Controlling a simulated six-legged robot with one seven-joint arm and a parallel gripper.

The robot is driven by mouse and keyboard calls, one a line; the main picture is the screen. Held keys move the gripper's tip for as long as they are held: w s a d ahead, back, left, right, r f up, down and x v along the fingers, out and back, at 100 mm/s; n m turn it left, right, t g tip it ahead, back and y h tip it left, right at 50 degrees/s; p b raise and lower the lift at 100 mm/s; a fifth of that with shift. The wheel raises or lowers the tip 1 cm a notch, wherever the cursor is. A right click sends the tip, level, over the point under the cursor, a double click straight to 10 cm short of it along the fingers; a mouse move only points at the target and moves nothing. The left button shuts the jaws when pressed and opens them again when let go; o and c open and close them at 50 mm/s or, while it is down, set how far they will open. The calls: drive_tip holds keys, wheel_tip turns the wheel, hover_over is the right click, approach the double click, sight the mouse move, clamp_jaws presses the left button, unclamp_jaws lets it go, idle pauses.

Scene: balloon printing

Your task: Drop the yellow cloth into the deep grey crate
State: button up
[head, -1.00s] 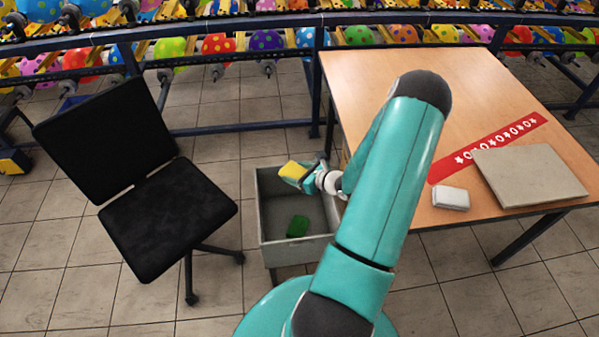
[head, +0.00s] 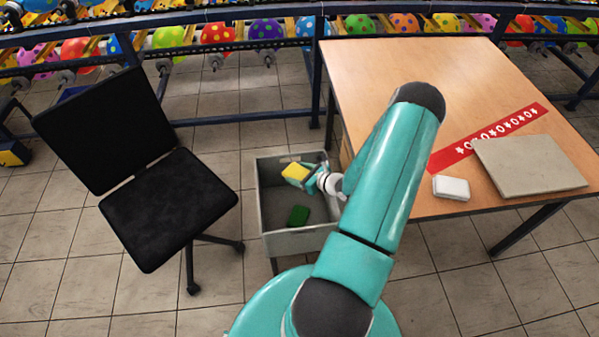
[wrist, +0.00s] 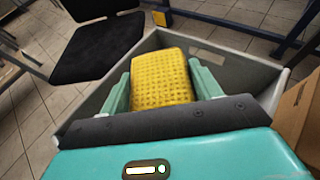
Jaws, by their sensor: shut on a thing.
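The yellow cloth (head: 295,172) is a small folded block with a waffle texture; it fills the middle of the wrist view (wrist: 161,77). My gripper (head: 306,175) is shut on it, with one teal finger on each side. It also shows in the wrist view (wrist: 160,84). The deep grey crate (head: 290,243) stands on the floor between the chair and the table. The cloth and my gripper are over the crate's opening, toward its back. In the wrist view the crate's walls (wrist: 232,65) surround the cloth. I cannot tell the exact height of the cloth against the rim.
A dark green item (head: 298,216) lies in the crate. A black chair (head: 165,205) stands left of it. The wooden table (head: 400,70) at right carries a red banner (head: 490,138), a white block (head: 451,188) and a grey board (head: 530,165). Balloon racks line the back.

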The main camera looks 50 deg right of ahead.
sight(300, 173)
drive_tip(key=o, duration=1.1)
drive_tip(key=shift+c, duration=0.2)
drive_tip(key=shift+r, duration=0.55)
wheel_tip(300, 173, up, 3)
drive_tip(key=shift+s+a+f, duration=0.1)
drive_tip(key=shift+s+f, duration=0.05)
drive_tip(key=shift+f, duration=0.05)
drive_tip(key=s+a+r, duration=0.2)
drive_tip(key=r, duration=0.1)
drive_tip(key=s+r, duration=0.1)
drive_tip(key=r, duration=0.1)
drive_tip(key=shift+s+a+r, duration=0.1)
drive_tip(key=shift+s+a, duration=0.05)
drive_tip(key=shift+a, duration=0.25)
drive_tip(key=s+a+r, duration=0.4)
drive_tip(key=s+a, duration=0.2)
drive_tip(key=s, duration=0.1)
drive_tip(key=shift+r, duration=0.1)
